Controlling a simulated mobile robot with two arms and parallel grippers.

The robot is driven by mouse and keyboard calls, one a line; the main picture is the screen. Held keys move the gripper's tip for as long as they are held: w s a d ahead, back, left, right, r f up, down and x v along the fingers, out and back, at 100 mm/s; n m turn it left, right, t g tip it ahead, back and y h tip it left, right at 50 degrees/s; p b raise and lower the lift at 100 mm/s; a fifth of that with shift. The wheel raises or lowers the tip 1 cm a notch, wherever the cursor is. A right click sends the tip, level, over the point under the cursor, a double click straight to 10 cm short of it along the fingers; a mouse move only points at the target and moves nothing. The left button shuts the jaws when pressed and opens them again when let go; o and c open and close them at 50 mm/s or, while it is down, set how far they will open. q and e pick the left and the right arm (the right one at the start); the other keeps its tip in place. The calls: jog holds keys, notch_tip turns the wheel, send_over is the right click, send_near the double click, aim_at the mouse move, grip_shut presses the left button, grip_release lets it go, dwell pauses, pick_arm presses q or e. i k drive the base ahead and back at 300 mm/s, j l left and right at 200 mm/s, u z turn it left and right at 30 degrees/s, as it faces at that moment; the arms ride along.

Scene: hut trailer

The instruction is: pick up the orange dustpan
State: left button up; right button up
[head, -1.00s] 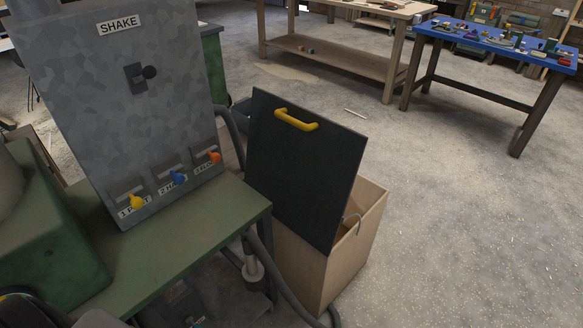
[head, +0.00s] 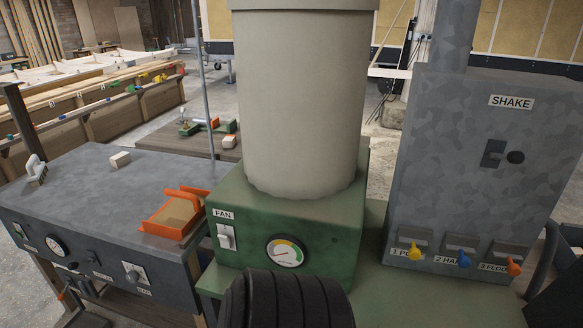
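The orange dustpan (head: 154,226) lies on the right end of a grey-topped bench, left of the green fan housing. It has raised orange sides, and a tan, dust-like fill or surface shows inside it. The dustpan's right end is close to the housing, and I cannot tell whether they touch. Neither of my grippers shows in the head view.
The grey bench top (head: 85,190) also bears a pale block (head: 120,160) and a small brush-like item (head: 36,170). The green fan housing (head: 325,225) carries a tall beige cylinder (head: 305,100). A black ribbed hose-like part (head: 288,300) stands in front. The grey SHAKE cabinet (head: 470,170) is at right.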

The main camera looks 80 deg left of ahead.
aim_at(174, 220)
jog(key=u, duration=3.45)
jog(key=z, duration=3.05)
jog(key=u, duration=3)
jog(key=i+j, duration=0.2)
